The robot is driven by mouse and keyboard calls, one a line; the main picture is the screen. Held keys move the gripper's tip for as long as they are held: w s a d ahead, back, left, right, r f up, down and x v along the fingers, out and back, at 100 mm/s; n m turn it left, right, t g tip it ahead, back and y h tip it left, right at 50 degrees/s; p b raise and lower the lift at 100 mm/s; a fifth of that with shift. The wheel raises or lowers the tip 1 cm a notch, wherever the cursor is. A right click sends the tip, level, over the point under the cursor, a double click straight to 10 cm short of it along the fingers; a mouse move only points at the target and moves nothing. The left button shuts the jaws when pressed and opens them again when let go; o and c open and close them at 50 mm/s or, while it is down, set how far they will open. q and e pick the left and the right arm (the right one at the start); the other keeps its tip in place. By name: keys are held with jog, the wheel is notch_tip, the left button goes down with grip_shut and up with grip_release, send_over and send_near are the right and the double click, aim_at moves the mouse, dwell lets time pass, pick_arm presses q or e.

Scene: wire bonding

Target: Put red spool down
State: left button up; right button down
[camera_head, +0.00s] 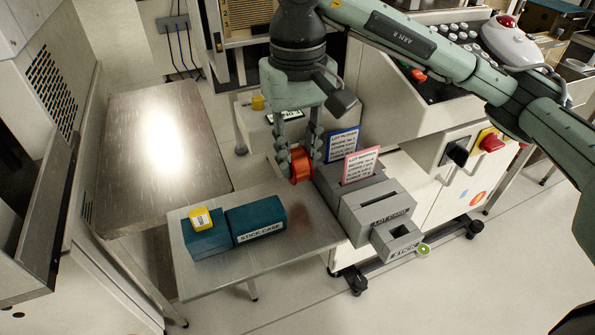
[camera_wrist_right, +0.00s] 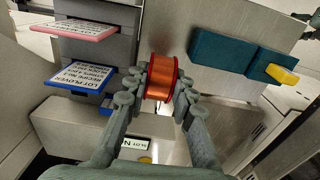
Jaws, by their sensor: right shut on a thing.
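The red spool (camera_head: 300,164) is between the fingertips of my right gripper (camera_head: 300,158), which is shut on it. In the right wrist view the spool (camera_wrist_right: 161,77) shows copper-red winding between two flanges, with a finger on either side. The gripper points down, and the spool is over the back right part of the small metal table (camera_head: 262,268). I cannot tell whether the spool touches the table top. My left gripper is not in view.
A teal stick case (camera_head: 255,218) and a teal block with a yellow piece (camera_head: 201,219) sit on the small table's left. Grey card holders (camera_head: 377,208) with a red-edged card (camera_head: 360,165) and a blue-edged card (camera_head: 342,144) stand close right. The table's front middle is clear.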

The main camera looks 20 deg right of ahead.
aim_at(298, 175)
notch_tip(298, 175, down, 4)
jog(key=shift+r, duration=0.25)
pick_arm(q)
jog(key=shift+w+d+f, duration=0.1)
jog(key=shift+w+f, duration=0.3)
pick_arm(e)
jog(key=shift+f, duration=0.15)
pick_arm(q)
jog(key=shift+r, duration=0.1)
pick_arm(e)
jog(key=shift+f, duration=0.1)
jog(key=shift+f, duration=0.1)
jog(key=c, duration=1.6)
grip_release()
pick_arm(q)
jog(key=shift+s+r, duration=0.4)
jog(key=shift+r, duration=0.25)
pick_arm(e)
jog(key=shift+o, duration=0.2)
